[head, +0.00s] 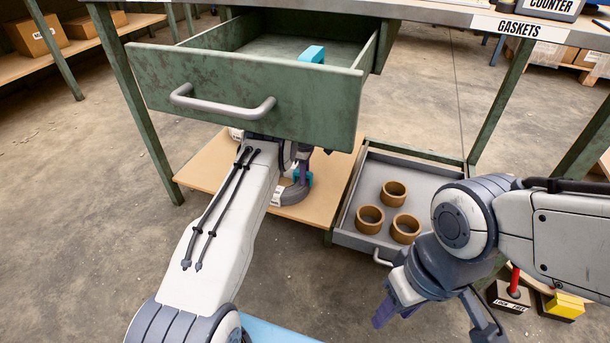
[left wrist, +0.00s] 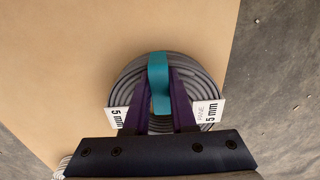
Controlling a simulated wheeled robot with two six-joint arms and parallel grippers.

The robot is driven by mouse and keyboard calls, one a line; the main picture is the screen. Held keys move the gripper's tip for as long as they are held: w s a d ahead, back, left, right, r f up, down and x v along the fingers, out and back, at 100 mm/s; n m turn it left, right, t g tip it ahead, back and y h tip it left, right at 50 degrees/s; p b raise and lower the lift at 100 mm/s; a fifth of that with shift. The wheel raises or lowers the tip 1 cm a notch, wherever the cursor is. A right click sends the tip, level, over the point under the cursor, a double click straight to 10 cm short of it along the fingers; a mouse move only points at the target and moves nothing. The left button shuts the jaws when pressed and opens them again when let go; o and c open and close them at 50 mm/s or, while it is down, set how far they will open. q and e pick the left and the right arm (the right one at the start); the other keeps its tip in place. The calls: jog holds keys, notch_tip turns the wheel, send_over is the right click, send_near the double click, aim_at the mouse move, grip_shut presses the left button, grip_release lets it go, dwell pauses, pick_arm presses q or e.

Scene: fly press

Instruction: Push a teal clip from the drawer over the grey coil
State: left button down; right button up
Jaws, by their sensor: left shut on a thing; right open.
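The grey coil (head: 293,195) lies on the brown lower shelf, partly hidden by my left arm. In the left wrist view the coil (left wrist: 126,84) bears white "5 mm" tags. My left gripper (left wrist: 162,92) is shut on a teal clip (left wrist: 158,72), which lies across the far part of the coil's ring. Whether the clip is pressed fully down cannot be told. In the head view my left gripper (head: 303,172) is under the drawer. Another teal clip (head: 312,54) is in the open green drawer (head: 245,95). My right gripper (head: 435,318) is open and empty at lower right.
The open drawer with its grey handle (head: 222,106) overhangs my left arm. A low grey tray drawer (head: 350,238) holds three brown rings (head: 395,193). A red-handled block (head: 513,288) and a yellow block (head: 565,305) stand at lower right.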

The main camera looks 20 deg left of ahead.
pick_arm(q)
jog(key=shift+c, duration=0.9)
grip_release()
jog(key=shift+r+p, duration=2.85)
jog(key=shift+r, duration=0.6)
jog(key=shift+w+r, duration=0.1)
